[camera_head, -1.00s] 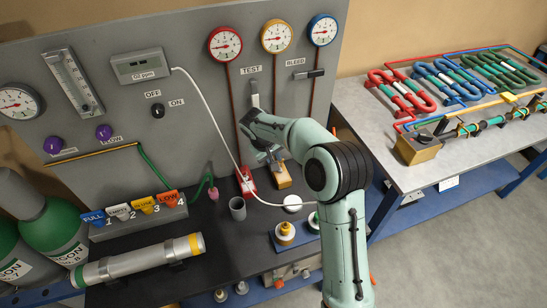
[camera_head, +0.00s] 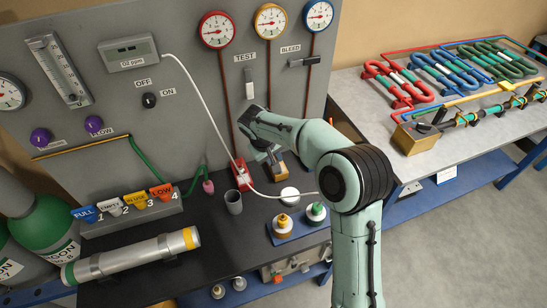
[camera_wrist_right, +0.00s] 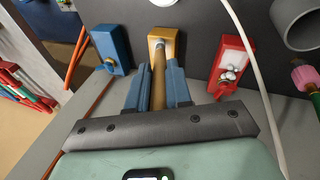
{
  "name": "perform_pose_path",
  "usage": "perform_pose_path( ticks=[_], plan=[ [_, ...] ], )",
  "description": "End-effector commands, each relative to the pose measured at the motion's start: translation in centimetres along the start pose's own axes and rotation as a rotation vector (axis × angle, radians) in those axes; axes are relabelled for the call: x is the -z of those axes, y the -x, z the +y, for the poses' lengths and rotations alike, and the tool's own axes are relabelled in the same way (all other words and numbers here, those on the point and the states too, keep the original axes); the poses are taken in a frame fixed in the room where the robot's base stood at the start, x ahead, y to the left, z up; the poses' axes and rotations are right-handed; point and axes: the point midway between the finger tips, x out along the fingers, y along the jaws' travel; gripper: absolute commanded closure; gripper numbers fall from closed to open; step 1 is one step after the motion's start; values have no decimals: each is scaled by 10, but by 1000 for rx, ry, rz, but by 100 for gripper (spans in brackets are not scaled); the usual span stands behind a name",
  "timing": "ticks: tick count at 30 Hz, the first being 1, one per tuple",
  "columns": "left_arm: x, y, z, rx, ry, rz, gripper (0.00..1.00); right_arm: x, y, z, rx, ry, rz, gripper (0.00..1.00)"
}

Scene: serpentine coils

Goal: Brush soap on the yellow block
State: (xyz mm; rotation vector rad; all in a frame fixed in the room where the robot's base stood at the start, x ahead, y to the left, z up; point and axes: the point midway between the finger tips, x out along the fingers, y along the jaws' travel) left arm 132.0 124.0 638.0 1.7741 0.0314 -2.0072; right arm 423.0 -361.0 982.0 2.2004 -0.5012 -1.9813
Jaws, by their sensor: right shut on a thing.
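The yellow block (camera_head: 281,173) stands on the dark bench top at the foot of the panel, partly hidden by my right arm in the head view. In the right wrist view the yellow block (camera_wrist_right: 175,36) is straight ahead, between a blue block and a red block. My right gripper (camera_wrist_right: 158,88) is shut on a slim brown brush handle (camera_wrist_right: 158,72). The handle points at the yellow block and its far end overlaps the block's face; I cannot tell whether it touches. In the head view my right gripper (camera_head: 270,158) is just above the block. My left gripper is not in view.
The red block (camera_wrist_right: 232,58) and blue block (camera_wrist_right: 113,46) flank the yellow one closely. A white hose (camera_head: 200,97) hangs past them. A grey cup (camera_head: 234,203), a white round lid (camera_head: 289,194) and a blue tray (camera_head: 300,235) with yellow-topped and green-topped pots stand nearby.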

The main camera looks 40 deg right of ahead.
Motion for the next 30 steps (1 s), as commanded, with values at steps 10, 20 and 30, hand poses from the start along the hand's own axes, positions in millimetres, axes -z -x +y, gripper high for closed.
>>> perform_pose_path(
  ticks=[10, 20, 30],
  plan=[
    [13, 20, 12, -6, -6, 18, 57, 6, 31, 11, 1, -2, 4, 100],
    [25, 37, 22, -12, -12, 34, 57, 9, 57, 19, 1, -1, 3, 100],
    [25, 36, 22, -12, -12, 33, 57, 8, 57, 20, 0, 0, 1, 100]
  ],
)
